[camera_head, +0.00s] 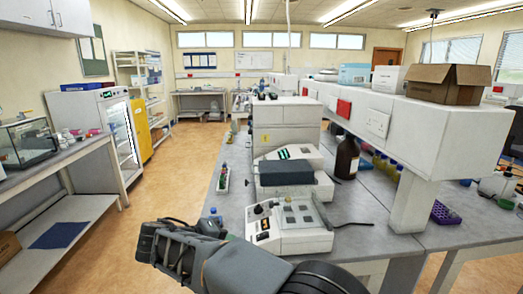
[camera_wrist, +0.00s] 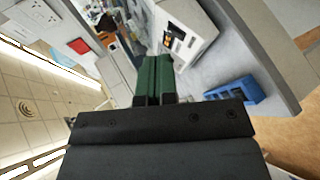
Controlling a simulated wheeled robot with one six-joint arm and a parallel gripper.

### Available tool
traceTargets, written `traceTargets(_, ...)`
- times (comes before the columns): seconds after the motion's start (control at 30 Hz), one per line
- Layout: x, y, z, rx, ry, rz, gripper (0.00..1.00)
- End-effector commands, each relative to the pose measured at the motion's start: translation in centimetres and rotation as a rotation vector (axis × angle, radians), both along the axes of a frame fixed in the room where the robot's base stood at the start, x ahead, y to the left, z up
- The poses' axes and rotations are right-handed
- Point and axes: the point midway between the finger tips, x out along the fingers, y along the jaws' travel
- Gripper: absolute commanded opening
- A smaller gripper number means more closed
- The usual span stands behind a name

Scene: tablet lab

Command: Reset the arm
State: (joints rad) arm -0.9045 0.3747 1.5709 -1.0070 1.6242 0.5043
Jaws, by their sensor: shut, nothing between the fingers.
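My gripper (camera_wrist: 154,62) shows in the wrist view, with its two dark green fingers side by side and shut. Nothing is held between them. In the head view, my dark grey and black arm reaches from the bottom edge up and left, in front of the near end of the lab bench (camera_head: 360,205). Its end is over the aisle to the left of the bench. The fingers cannot be made out clearly in the head view.
A white instrument with a keypad (camera_head: 290,226) stands on the bench close behind my arm. A brown bottle (camera_head: 346,157) stands farther back. A blue rack (camera_wrist: 233,90) shows in the wrist view. The floor aisle (camera_head: 160,190) on the left is clear.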

Motion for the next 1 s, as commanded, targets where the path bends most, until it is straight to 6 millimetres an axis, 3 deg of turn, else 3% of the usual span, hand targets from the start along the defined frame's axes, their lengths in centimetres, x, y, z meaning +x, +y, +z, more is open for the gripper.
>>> traceTargets(0.2, -1.7, -0.3, -4.4, 0.064, 0.213, 0.091, 0.00)
traceTargets(0.37, -3.7, -3.0, -6.7, 0.199, 0.381, 0.116, 0.00)
traceTargets(0.67, -8.5, -11.4, -8.2, 0.636, 0.502, 0.030, 0.00)
traceTargets(0.8, -11.2, -16.1, -7.8, 0.886, 0.404, -0.085, 0.00)
traceTargets(1.0, -13.9, -21.1, -6.6, 1.067, 0.214, -0.262, 0.00)
